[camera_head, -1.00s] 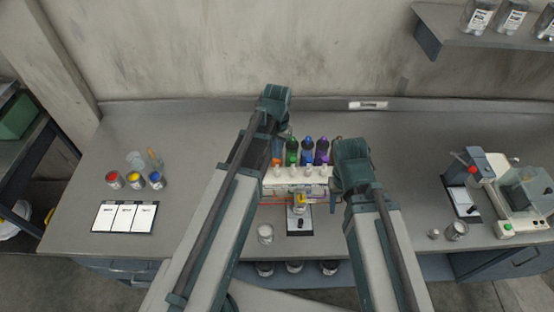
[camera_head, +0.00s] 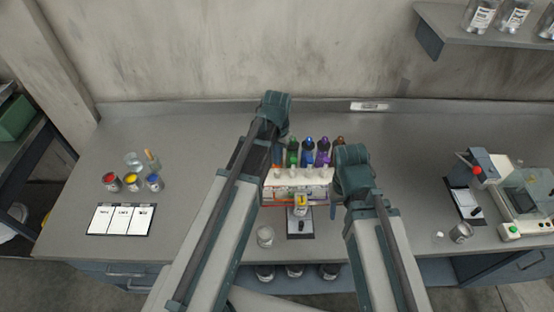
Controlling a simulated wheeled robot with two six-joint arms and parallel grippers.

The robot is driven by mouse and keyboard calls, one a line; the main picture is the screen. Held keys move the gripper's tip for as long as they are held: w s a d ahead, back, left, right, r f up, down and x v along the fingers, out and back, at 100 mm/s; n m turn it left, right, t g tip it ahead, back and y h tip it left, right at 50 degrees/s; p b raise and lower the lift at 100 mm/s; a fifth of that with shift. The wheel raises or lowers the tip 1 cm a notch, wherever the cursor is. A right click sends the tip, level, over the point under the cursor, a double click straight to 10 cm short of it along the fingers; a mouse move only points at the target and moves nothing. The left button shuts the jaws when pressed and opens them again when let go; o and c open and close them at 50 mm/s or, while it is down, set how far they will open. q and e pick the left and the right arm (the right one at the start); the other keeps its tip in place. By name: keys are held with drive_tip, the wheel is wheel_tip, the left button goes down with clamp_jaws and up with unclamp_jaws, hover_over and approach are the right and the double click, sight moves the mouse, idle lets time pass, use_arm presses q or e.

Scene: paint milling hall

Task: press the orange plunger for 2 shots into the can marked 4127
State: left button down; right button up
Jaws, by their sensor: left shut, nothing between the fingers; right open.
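The paint dispenser (camera_head: 297,187) stands mid-bench with a row of coloured bottles, among them green (camera_head: 293,152), blue (camera_head: 308,150) and purple (camera_head: 322,154). A little orange (camera_head: 277,158) shows at the row's left end, mostly behind my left arm. A small can with a yellow mark (camera_head: 301,204) stands at the dispenser's front; its number is unreadable. My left gripper (camera_head: 282,141) is shut and empty, pointing down by the orange end, its tips largely hidden. My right gripper (camera_head: 334,207) is open at the dispenser's right side, mostly hidden by its own wrist.
A pale jar (camera_head: 265,235) stands front left of the dispenser, and a dark board (camera_head: 300,226) lies in front. A scale (camera_head: 524,197) stands right. Bench between is clear.

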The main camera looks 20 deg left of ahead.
use_arm(q)
drive_tip(key=shift+r+p, duration=1.7)
drive_tip(key=shift+r, duration=0.05)
drive_tip(key=shift+f, duration=0.2)
drive_tip(key=shift+f+b, duration=1.65)
drive_tip(key=shift+b, duration=0.2)
drive_tip(key=shift+r, duration=0.1)
drive_tip(key=shift+r+p, duration=1.7)
drive_tip(key=shift+p, duration=0.1)
